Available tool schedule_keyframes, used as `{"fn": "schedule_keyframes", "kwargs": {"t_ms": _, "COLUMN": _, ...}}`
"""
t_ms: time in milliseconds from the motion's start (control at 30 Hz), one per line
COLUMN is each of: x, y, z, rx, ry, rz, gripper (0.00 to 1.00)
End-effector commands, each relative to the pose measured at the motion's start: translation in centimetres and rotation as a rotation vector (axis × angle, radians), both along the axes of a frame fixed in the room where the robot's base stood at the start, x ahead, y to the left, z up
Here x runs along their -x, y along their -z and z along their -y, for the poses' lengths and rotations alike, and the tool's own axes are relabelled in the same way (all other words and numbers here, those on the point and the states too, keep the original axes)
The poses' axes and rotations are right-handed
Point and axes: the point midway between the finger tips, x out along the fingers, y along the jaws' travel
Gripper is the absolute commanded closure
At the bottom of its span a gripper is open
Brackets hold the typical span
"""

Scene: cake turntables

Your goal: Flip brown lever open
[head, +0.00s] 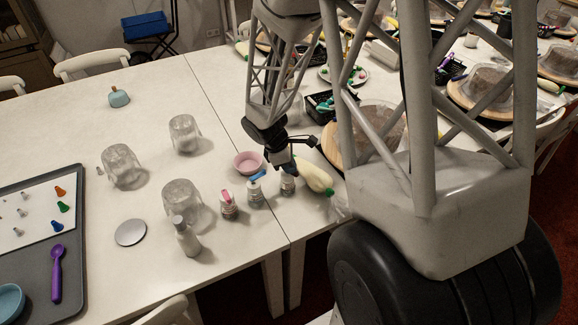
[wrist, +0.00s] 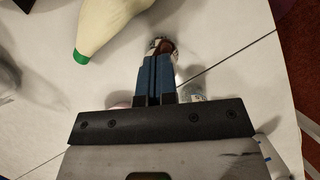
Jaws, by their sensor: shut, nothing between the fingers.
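A small bottle (head: 288,184) stands at the right end of a row of three on the white table, right under my gripper (head: 284,168). In the wrist view, a brown part, which looks like the brown lever (wrist: 166,46), shows on top of a small bottle just beyond my fingertips. My gripper (wrist: 158,62) is shut and empty, its blue fingers together and pointing at that bottle. The fingers hide part of the bottle, and I cannot tell whether they touch the lever. In the head view the lever is too small and covered to make out.
Left of it stand a bottle with a blue lever (head: 256,177) and one with a red lever (head: 227,196). A pale bottle with a green cap (head: 316,176) lies close on the right. A pink bowl (head: 248,163) sits behind. Upturned glasses (head: 182,201) stand farther left.

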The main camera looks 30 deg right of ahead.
Motion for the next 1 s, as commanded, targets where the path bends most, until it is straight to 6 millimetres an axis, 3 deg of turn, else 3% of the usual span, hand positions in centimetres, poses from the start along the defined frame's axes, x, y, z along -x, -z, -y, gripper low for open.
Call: {"fn": "schedule_keyframes", "kwargs": {"t_ms": 1000, "x": -0.07, "y": 0.01, "z": 0.44, "rx": 0.0, "ry": -0.178, "rz": 0.0, "gripper": 1.0}}
